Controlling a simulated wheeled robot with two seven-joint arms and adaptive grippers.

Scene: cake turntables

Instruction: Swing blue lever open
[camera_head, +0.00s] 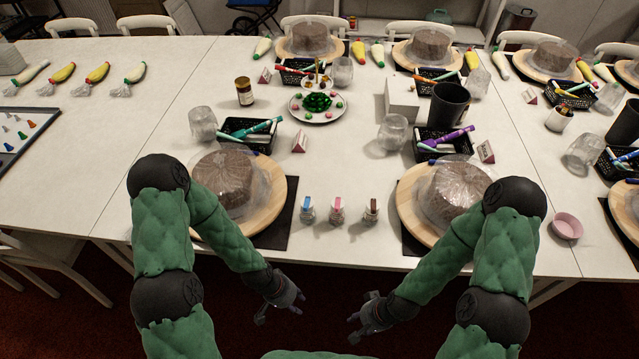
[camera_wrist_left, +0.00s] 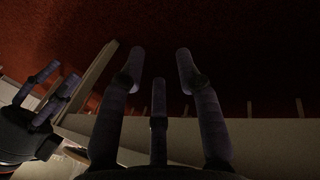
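Three small jars stand in a row near the table's front edge, between the two cake turntables. The left jar has a blue lever (camera_head: 307,202) standing up at its top; whether it is open or shut is too small to tell. The middle jar has a pink lever (camera_head: 337,203), the right one a brown lever (camera_head: 372,205). My left gripper (camera_head: 293,305) hangs in front of the table edge, below and left of the jars, apart from them. Its fingers are spread and empty in the left wrist view (camera_wrist_left: 158,70). My right gripper (camera_head: 352,328) is open and empty, also in front of the table.
A wrapped cake on a wooden turntable (camera_head: 272,203) stands left of the jars, another turntable (camera_head: 408,212) right of them. Dark mats lie under both. Black baskets of tools (camera_head: 233,140), cups and a plate (camera_head: 303,115) stand behind.

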